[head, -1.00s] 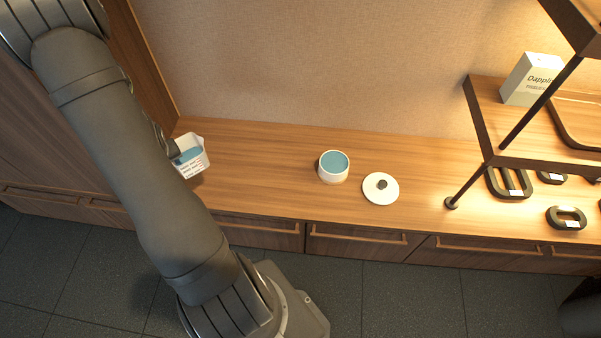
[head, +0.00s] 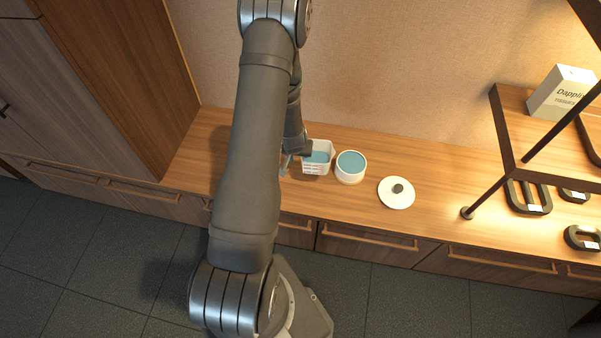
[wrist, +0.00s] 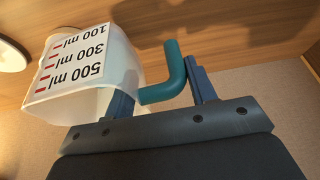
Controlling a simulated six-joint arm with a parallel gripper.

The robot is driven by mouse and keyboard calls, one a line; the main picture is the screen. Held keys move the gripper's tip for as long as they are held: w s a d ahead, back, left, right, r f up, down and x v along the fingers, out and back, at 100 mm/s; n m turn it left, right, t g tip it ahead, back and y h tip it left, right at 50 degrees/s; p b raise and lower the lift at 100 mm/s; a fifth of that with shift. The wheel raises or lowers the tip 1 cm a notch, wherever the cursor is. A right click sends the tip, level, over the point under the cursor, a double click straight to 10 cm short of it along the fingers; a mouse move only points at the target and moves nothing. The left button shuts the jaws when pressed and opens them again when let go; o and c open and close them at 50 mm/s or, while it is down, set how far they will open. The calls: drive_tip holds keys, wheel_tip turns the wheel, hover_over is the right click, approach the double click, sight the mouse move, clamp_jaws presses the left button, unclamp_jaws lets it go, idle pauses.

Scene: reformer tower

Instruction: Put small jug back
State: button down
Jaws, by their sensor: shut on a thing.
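The small jug (head: 317,168) is white and squarish, with teal contents showing inside in the head view. In the wrist view the jug (wrist: 88,70) has a ml scale with red marks, and a teal handle (wrist: 178,68). My gripper (wrist: 160,88) is shut on that handle, one finger on each side. In the head view the jug is close to the left of a white round pot (head: 350,176) with a teal top or contents. I cannot tell whether the jug touches the pot or the counter. My arm partly hides the gripper and handle there.
A white lid with a dark knob (head: 396,192) lies on the wooden counter (head: 440,178) right of the pot. Farther right are a shelf with a tissue box (head: 562,92) and dark holders (head: 528,197). A tall cabinet (head: 110,80) bounds the left.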

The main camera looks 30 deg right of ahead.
sight(308, 160)
drive_tip(key=shift+m, duration=0.5)
drive_tip(key=s+d+f, duration=0.1)
drive_tip(key=s+d, duration=0.2)
drive_tip(key=shift+f, duration=0.4)
drive_tip(key=shift+w+f, duration=0.1)
drive_tip(key=shift+f, duration=0.05)
drive_tip(key=shift+w+a+f, duration=0.75)
drive_tip(key=shift+w+f, duration=0.95)
drive_tip(key=shift+f, duration=0.1)
drive_tip(key=shift+w+a+f, duration=0.75)
drive_tip(key=shift+w+f, duration=0.95)
drive_tip(key=shift+f, duration=0.1)
drive_tip(key=shift+w+a+f, duration=0.75)
drive_tip(key=shift+w+f, duration=0.95)
drive_tip(key=shift+f, duration=0.1)
drive_tip(key=shift+f, duration=0.15)
drive_tip(key=c, duration=0.6)
unclamp_jaws()
drive_tip(key=v, duration=1.2)
